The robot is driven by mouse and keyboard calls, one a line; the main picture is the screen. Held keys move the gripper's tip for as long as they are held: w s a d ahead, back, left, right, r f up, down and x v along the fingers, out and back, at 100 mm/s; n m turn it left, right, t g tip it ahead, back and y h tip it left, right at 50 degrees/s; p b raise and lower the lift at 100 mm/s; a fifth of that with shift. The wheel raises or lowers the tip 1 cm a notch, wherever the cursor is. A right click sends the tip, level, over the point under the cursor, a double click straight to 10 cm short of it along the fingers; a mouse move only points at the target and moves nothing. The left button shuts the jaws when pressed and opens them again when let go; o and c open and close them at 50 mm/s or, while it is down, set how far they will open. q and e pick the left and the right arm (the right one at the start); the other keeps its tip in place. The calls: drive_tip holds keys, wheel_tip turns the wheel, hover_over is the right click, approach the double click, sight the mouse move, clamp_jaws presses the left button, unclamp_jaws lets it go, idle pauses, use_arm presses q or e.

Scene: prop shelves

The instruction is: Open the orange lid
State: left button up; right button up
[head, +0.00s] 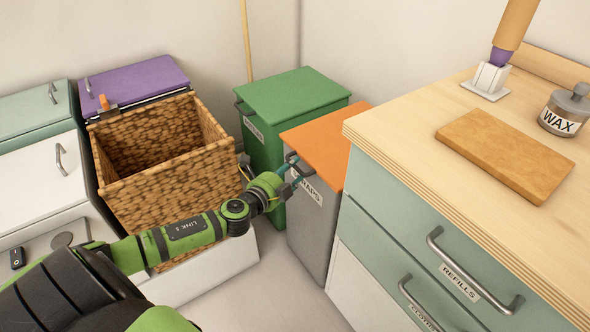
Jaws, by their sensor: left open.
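The orange lid (322,143) lies flat and closed on a grey bin (308,237) whose label is partly covered and ends in "RAPS". A dark handle (302,167) sticks out at the lid's front left edge. My left gripper (292,170) is at this handle, with its teal fingertips by the bar. It is open; whether a finger touches the handle cannot be made out. My left arm comes in from the lower left and hides part of the bin's front. My right gripper is out of view.
A green-lidded bin (290,93) stands close behind the grey one. A wicker basket (160,150) is at left, near a purple lid (135,80). A wooden-topped drawer cabinet (420,215) stands tight on the right. Some floor (270,300) is clear in front.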

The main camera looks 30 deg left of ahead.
use_arm(q)
drive_tip(key=shift+w+f, duration=0.2)
drive_tip(key=shift+w, duration=0.9)
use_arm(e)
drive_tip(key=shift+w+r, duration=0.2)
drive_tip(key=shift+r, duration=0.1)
use_arm(q)
clamp_jaws()
drive_tip(key=shift+r, duration=0.1)
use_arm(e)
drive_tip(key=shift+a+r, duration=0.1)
